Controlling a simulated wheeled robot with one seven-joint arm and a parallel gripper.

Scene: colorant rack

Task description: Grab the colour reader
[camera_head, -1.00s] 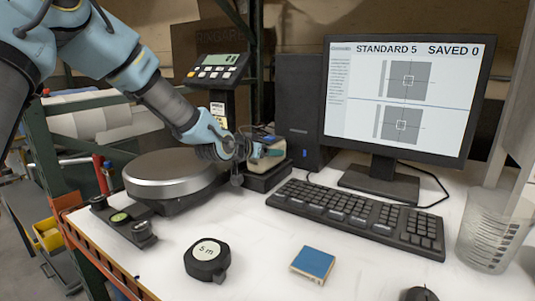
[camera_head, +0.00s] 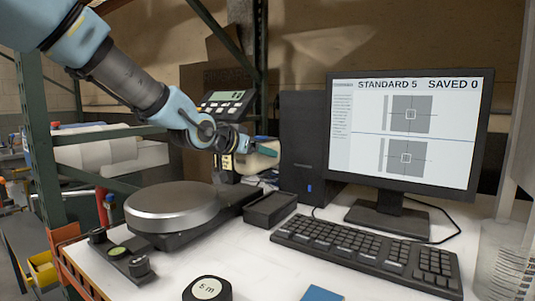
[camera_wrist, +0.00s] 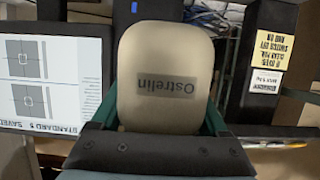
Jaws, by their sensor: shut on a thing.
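The colour reader (camera_head: 264,157) is a cream, rounded device in my gripper (camera_head: 246,148), raised above its black cradle (camera_head: 271,209). In the wrist view the reader (camera_wrist: 166,62) fills the middle, with an upside-down "Ostrelin" label. Green finger parts show on both sides of it, and my gripper is shut on it. My wrist hides part of the reader in the head view. The cradle stands empty on the white bench beside the scale.
A round-plate scale (camera_head: 175,207) with a display (camera_head: 225,103) stands left of the cradle. A black computer tower (camera_head: 303,145), monitor (camera_head: 405,130) and keyboard (camera_head: 368,252) are to the right. A tape measure (camera_head: 207,289) and blue block (camera_head: 321,294) lie in front.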

